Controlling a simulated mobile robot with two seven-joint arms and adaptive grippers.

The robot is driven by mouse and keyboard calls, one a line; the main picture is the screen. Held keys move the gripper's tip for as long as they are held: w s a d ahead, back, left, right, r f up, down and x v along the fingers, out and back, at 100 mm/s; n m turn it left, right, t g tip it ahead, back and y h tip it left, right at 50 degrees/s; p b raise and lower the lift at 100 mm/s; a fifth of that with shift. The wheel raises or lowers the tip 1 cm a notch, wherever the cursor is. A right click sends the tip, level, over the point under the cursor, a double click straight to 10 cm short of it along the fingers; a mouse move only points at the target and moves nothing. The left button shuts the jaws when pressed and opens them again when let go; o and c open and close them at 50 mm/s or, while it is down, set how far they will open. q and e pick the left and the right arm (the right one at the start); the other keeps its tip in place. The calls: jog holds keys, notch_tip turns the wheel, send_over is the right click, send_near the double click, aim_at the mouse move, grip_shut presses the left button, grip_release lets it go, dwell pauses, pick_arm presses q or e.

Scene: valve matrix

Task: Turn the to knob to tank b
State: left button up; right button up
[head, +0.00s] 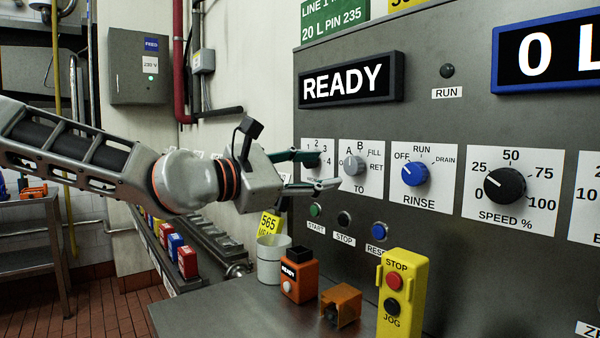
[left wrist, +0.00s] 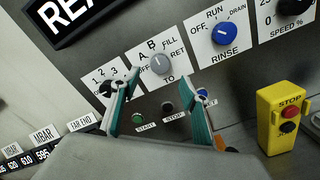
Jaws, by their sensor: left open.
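The TO knob (head: 354,165) is a small grey dial on a white plate, with A, B, FILL and RET printed around it. Its pointer mark is small and seems to point up towards A, but I cannot be sure. It also shows in the left wrist view (left wrist: 160,63). My left gripper (head: 328,171) is open in front of the panel, just left of the knob in the head view. In the left wrist view its green fingers (left wrist: 161,76) frame the knob left and right. The fingers look empty and apart from the knob. My right gripper is not in view.
A numbered dial (left wrist: 106,88) is left of the TO plate; the blue RINSE knob (head: 414,174) and black SPEED knob (head: 505,186) are right. START, STOP and RESET buttons sit below. A shelf holds a white cup (head: 271,262) and yellow STOP/JOG box (head: 402,300).

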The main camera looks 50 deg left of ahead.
pick_arm(q)
jog(key=shift+s+a, duration=0.15)
jog(key=shift+s, duration=1.9)
